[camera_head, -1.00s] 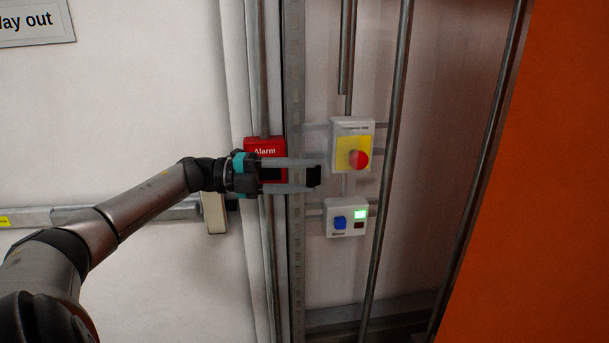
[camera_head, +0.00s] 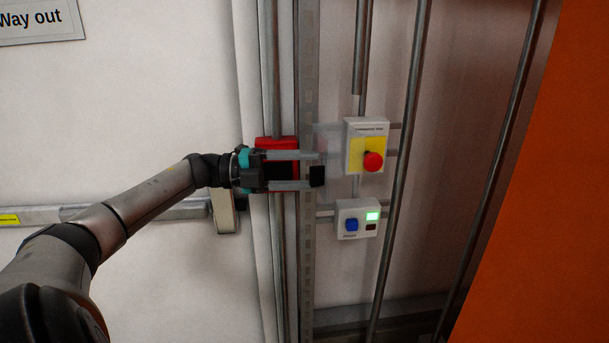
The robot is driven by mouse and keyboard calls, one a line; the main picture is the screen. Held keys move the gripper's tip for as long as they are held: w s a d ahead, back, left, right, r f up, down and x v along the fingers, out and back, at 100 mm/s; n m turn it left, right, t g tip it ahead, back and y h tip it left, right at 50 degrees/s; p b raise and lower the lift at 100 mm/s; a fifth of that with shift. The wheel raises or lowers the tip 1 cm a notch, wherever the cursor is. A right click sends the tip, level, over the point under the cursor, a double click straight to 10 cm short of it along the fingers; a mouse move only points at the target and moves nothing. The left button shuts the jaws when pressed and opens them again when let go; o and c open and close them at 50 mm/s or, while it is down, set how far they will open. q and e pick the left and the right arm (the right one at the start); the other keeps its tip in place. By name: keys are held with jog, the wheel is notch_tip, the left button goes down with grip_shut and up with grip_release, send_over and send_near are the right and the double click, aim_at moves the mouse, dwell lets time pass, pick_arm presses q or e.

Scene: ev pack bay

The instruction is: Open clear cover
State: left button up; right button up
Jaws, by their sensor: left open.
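A faint see-through panel, which looks like the clear cover (camera_head: 331,139), stands out from the box's left side, swung away from the button. Its edges are hard to make out. My left gripper (camera_head: 318,166) is open, its fingers pointing right, just left of the box and over the panel's lower left part. I cannot tell whether it touches the panel. Nothing shows between its fingers. My right gripper is out of view.
A white box (camera_head: 350,208) with a blue button and a lit green window is below. A red alarm box (camera_head: 276,143) is behind my left gripper. Vertical metal bars (camera_head: 401,150) and an orange panel (camera_head: 540,200) stand to the right. A door push bar (camera_head: 160,209) crosses the left.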

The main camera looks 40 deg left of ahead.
pick_arm(q)
jog(key=shift+o, duration=0.7)
jog(key=shift+f, duration=0.1)
jog(key=shift+o, duration=0.5)
jog(key=shift+s+d, duration=0.15)
jog(key=shift+d, duration=0.05)
jog(key=shift+f, duration=0.1)
jog(key=v, duration=1.5)
jog(key=shift+a, duration=0.1)
